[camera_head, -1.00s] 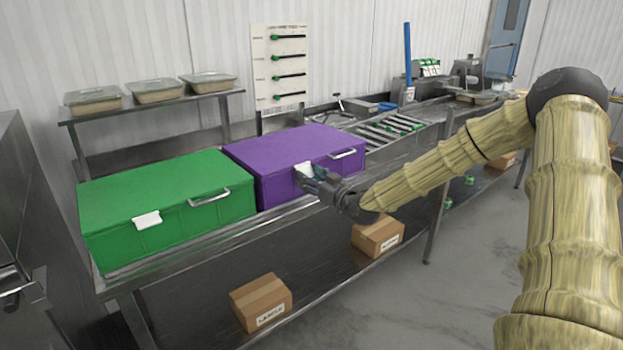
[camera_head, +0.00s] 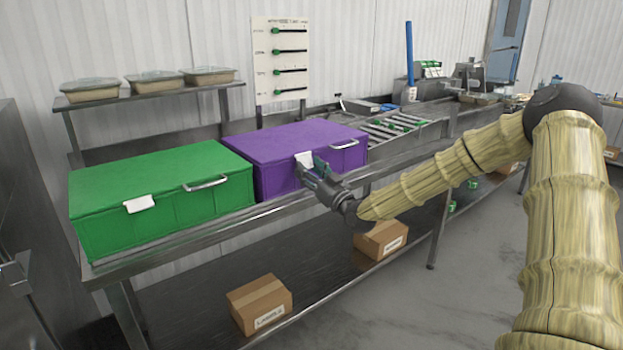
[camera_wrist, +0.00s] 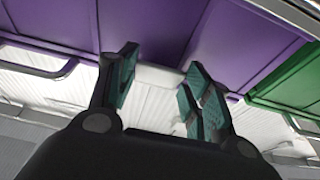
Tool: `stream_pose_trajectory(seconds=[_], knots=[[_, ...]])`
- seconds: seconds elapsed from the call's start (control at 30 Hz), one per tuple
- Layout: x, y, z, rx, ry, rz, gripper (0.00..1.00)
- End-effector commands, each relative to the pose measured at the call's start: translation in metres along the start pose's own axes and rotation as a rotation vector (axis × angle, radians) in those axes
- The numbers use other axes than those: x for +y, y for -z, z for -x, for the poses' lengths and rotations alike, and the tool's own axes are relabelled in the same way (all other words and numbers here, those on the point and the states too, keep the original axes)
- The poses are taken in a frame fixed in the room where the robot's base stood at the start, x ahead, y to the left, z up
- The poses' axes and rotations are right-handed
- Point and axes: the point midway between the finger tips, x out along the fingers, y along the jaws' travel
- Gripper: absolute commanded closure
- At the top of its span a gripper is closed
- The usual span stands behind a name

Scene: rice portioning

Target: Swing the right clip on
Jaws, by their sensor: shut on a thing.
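The purple box (camera_head: 275,145) stands on the steel bench, lid down. Its front has a white clip (camera_head: 304,159) on the left and a metal bar handle (camera_head: 344,144) on the right. My gripper (camera_head: 312,170) is at the white clip from the front, with its fingers around it. In the wrist view, the teal finger pads of my gripper (camera_wrist: 160,88) stand on both sides of the white clip (camera_wrist: 158,78), against the purple front (camera_wrist: 160,30). The fingers partly hide the clip, so I cannot tell whether it is latched.
A green box (camera_head: 160,190) with its own white clip (camera_head: 139,203) and bar handle (camera_head: 205,184) stands to the left. Cartons (camera_head: 258,303) (camera_head: 380,240) lie on the lower shelf. Lidded trays (camera_head: 155,82) sit on the raised shelf behind. The floor in front is clear.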

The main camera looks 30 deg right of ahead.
Motion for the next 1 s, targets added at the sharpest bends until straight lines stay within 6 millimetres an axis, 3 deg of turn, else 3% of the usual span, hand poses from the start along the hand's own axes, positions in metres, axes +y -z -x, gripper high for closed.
stream_pose_trajectory(seconds=[0.67, 0.7, 0.8, 1.0], knots=[[0.0002, -0.0031, -0.0022, 0.086, 0.0, 0.0, 0.74], [0.0002, -0.0032, -0.0022, 0.085, 0.0, 0.0, 0.49], [0.0, -0.0033, -0.0022, 0.085, 0.0, 0.0, 0.3], [-0.0005, -0.0035, -0.0023, 0.085, 0.001, 0.0, 0.29]])
